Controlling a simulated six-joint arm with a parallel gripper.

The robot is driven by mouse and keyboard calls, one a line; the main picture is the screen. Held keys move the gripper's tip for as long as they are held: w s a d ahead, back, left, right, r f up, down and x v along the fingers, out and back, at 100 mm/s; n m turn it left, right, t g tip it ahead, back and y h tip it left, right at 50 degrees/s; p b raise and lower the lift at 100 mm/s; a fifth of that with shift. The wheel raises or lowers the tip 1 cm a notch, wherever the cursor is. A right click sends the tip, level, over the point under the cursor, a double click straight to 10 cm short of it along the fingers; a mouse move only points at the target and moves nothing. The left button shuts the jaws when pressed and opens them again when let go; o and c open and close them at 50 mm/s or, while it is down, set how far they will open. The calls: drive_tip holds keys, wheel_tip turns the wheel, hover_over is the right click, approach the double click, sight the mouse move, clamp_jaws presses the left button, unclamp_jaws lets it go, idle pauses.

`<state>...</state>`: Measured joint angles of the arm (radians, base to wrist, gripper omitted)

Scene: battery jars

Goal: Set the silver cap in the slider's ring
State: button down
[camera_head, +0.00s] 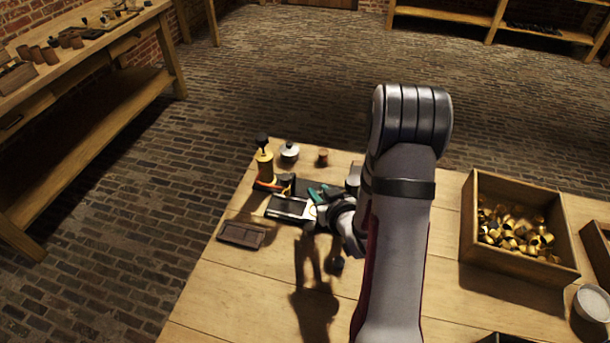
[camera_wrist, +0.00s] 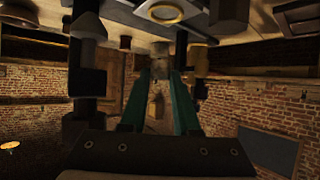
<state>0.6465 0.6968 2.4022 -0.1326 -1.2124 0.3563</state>
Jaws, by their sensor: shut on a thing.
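My gripper (camera_head: 317,194), with teal fingers, is low over the silver plate of the slider (camera_head: 288,208) on the table. In the wrist view the teal fingers reach up the picture, and a small grey piece, apparently the silver cap (camera_wrist: 160,64), is between their tips. The cap cannot be made out in the head view. A yellow ring (camera_wrist: 168,13) on a pale surface shows at the top of the wrist view, apparently the slider's ring; it looks apart from the cap. The gripper hides part of the slider in the head view.
A brass press with a black knob (camera_head: 265,164) stands just behind the slider. A lidded silver pot (camera_head: 289,153) and a brown cup (camera_head: 323,157) are at the back edge. A brown tray (camera_head: 241,235) lies front left. A wooden crate (camera_head: 468,235) holds several brass pieces at right.

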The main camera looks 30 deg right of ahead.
drive_tip(key=shift+f, duration=2.4)
drive_tip(key=shift+f, duration=0.6)
drive_tip(key=c, duration=0.9)
unclamp_jaws()
drive_tip(key=shift+a+r, duration=0.1)
drive_tip(key=shift+r, duration=0.15)
drive_tip(key=r+g, duration=0.1)
drive_tip(key=a+r+g, duration=0.1)
drive_tip(key=r, duration=0.1)
drive_tip(key=shift+w+a+r+m, duration=0.15)
drive_tip(key=shift+r+m, duration=0.15)
drive_tip(key=s+a+r+m+g+y, duration=0.1)
drive_tip(key=s+a+r+g, duration=0.2)
drive_tip(key=s+a+r, duration=0.2)
drive_tip(key=s+a+r+m+g+y, duration=0.1)
drive_tip(key=s+a+r+g, duration=0.2)
drive_tip(key=s+a, duration=0.6)
drive_tip(key=s+a+r+g+y, duration=0.2)
drive_tip(key=s+a+r+g, duration=0.2)
drive_tip(key=s, duration=0.9)
drive_tip(key=shift+s+a+r+m, duration=0.2)
drive_tip(key=shift+a+r+m, duration=0.2)
drive_tip(key=shift+a+r, duration=1.25)
